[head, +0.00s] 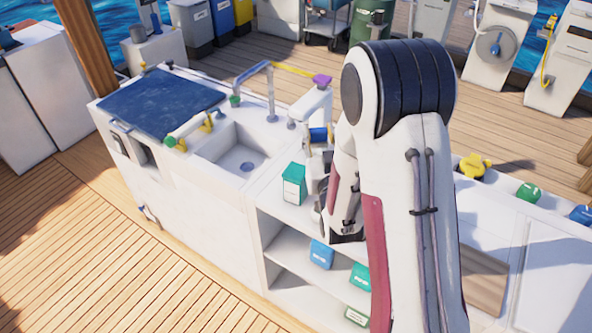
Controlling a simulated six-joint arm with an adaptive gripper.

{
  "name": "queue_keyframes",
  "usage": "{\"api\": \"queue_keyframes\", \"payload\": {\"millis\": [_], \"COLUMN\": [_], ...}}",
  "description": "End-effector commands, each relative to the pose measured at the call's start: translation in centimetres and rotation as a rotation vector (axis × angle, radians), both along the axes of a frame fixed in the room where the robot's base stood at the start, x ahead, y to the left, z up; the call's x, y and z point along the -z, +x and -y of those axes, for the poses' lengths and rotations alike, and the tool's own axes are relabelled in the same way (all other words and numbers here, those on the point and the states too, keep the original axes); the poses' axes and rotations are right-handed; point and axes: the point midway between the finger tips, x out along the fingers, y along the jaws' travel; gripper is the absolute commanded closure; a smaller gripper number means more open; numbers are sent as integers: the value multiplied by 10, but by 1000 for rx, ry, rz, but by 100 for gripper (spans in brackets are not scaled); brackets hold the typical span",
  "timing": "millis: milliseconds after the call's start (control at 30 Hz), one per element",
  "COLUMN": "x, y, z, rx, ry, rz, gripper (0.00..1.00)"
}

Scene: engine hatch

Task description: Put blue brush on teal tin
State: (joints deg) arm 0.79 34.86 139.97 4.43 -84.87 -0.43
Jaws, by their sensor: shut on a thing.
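A teal tin (294,184) with a white label stands upright on the white counter, just right of the sink. My gripper (322,147) is right of and behind the tin in the picture, partly hidden by my own arm. A blue piece with a yellowish end (319,134), which looks like the blue brush, shows at the gripper. The gripper is shut on it. The brush's right part is hidden behind my arm, and its height above the counter is hard to tell. The tin's top looks clear of the brush.
The sink (238,150) with its tap (270,95) lies left of the tin. A green-and-yellow item (188,130) lies by the sink's left edge. A purple-topped white post (312,100) stands behind the gripper. A blue tin (320,254) and another teal tin (360,277) sit on the shelf below.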

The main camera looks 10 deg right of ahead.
Motion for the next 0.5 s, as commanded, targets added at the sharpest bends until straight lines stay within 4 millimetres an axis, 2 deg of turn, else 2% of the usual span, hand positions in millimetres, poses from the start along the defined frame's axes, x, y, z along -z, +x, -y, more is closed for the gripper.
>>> {"api": "queue_keyframes", "payload": {"millis": [200, 500], "x": [-10, 5], "y": [4, 7], "z": [-33, -83], "rx": [-103, -181], "ry": [1, 1], "rz": [2, 1], "gripper": [90, 90]}}
